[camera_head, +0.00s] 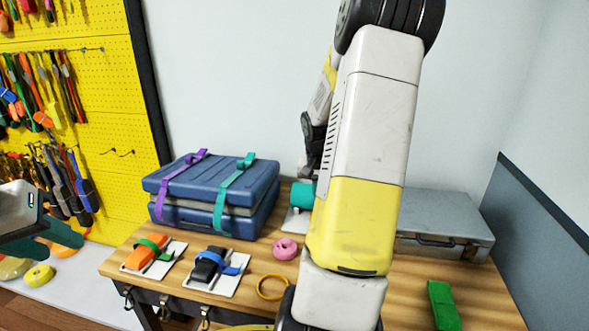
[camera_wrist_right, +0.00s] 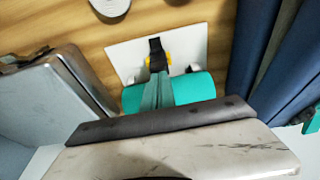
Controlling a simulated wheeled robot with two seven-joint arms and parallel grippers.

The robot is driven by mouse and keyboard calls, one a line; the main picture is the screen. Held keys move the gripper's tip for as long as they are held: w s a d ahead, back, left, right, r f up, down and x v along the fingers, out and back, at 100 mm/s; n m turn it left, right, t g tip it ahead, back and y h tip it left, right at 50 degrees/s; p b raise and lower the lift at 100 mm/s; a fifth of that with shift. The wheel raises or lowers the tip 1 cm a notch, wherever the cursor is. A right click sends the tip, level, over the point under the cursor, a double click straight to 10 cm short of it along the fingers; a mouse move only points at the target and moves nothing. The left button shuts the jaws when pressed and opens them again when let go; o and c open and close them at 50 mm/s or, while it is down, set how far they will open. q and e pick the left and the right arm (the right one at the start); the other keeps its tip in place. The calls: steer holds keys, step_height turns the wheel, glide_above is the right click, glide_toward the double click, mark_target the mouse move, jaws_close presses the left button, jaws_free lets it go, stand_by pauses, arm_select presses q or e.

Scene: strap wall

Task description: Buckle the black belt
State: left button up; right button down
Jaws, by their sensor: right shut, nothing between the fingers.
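In the right wrist view, a short black strap piece (camera_wrist_right: 156,45) with yellow parts at its sides lies on a white board (camera_wrist_right: 194,46), beside a teal roll (camera_wrist_right: 195,88). My right gripper (camera_wrist_right: 159,76) is shut and empty, its fingertips over the roll and close to the yellow parts. Whether they touch is unclear. In the head view my right arm hides that gripper and the strap; part of the teal roll (camera_head: 301,195) shows. Another board holds a black block (camera_head: 207,266) with a blue strap. My left gripper (camera_head: 64,243) is open and empty at the left edge.
Blue cases (camera_head: 225,190) with purple and teal straps stand on the wooden table. A grey metal case (camera_head: 440,220) is at the back right. An orange block (camera_head: 143,252), pink roll (camera_head: 286,249), yellow ring (camera_head: 271,288) and green block (camera_head: 443,305) lie in front.

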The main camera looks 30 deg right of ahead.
steer(key=shift+s+a+f, duration=0.25)
steer(key=shift+s+f, duration=0.05)
steer(key=w+d+v, duration=0.1)
steer(key=v, duration=0.7)
steer(key=s+a+r+n+t, duration=0.1)
steer(key=s+a+r+n, duration=0.1)
steer(key=a+r, duration=0.35)
steer(key=s+a+r+n+t, duration=0.1)
steer(key=s+a+r+n, duration=0.15)
steer(key=a, duration=0.65)
steer(key=s+a+r+n+t+y, duration=0.2)
steer(key=s+a+r+n+y, duration=0.1)
steer(key=s+a, duration=0.8)
steer(key=shift+s+a+r+n+y, duration=0.15)
steer(key=shift+a+r+n+y, duration=0.2)
steer(key=shift+a+n, duration=0.3)
steer(key=c, duration=2.1)
jaws_free()
steer(key=shift+f, duration=0.1)
